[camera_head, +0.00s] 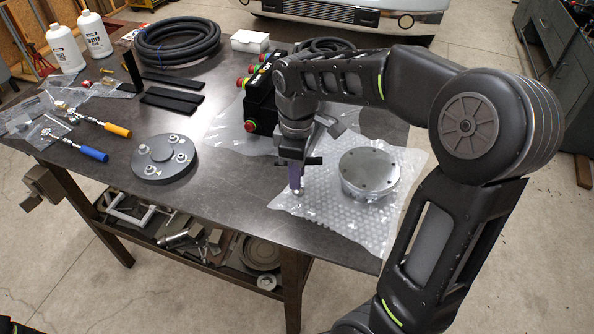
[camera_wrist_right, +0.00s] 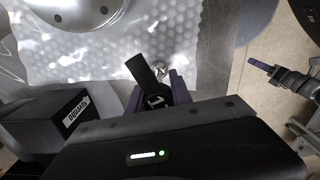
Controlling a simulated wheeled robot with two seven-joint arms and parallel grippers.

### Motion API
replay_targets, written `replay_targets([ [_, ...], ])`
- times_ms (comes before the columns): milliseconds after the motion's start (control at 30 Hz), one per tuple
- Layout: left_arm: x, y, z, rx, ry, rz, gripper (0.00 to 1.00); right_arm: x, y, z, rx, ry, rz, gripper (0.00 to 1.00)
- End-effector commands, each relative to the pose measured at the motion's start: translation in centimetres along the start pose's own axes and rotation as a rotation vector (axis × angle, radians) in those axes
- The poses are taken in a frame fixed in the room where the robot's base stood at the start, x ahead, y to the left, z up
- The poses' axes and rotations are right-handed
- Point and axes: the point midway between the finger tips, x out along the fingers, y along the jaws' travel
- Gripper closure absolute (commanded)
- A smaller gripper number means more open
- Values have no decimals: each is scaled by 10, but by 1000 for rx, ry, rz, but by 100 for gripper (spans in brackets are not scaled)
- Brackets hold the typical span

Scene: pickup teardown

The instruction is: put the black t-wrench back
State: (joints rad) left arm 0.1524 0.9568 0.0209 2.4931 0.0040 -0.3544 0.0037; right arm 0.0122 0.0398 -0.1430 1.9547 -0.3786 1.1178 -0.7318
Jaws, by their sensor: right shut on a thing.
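The black t-wrench (camera_wrist_right: 148,78) shows in the right wrist view as a dark bar between the purple fingers of my right gripper (camera_wrist_right: 157,92). My right gripper (camera_head: 297,180) is shut on it, above the near-left edge of the bubble wrap in the head view. A dark crossbar shows beside the fingers and a small metal tip below them. Whether the tip touches the wrap I cannot tell. At the right of the wrist view a purple-tipped device (camera_wrist_right: 285,77) looks like my left gripper, seen edge-on.
A round metal flange (camera_head: 370,172) lies on bubble wrap (camera_head: 330,222), right of my gripper. A black box with buttons (camera_head: 262,95) stands behind it. A dark bolted disc (camera_head: 162,160) and tools with blue (camera_head: 90,152) and orange (camera_head: 117,130) handles lie left. The front middle tabletop is clear.

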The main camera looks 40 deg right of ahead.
Motion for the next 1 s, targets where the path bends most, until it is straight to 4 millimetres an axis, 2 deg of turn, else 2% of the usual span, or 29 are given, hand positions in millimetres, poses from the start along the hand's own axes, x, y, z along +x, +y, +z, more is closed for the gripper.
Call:
replay_targets([
  [367,3,-1,0,0,0,0,64,5,0,0,0,1,1,100],
  [400,2,-1,0,0,0,0,64,5,0,0,0,0,0,72],
  [600,2,0,0,0,0,1,64,4,0,0,0,0,0,56],
  [667,2,0,0,0,0,1,64,4,0,0,0,0,0,52],
  [1000,-2,1,0,0,0,0,64,-2,0,0,0,1,1,52],
])
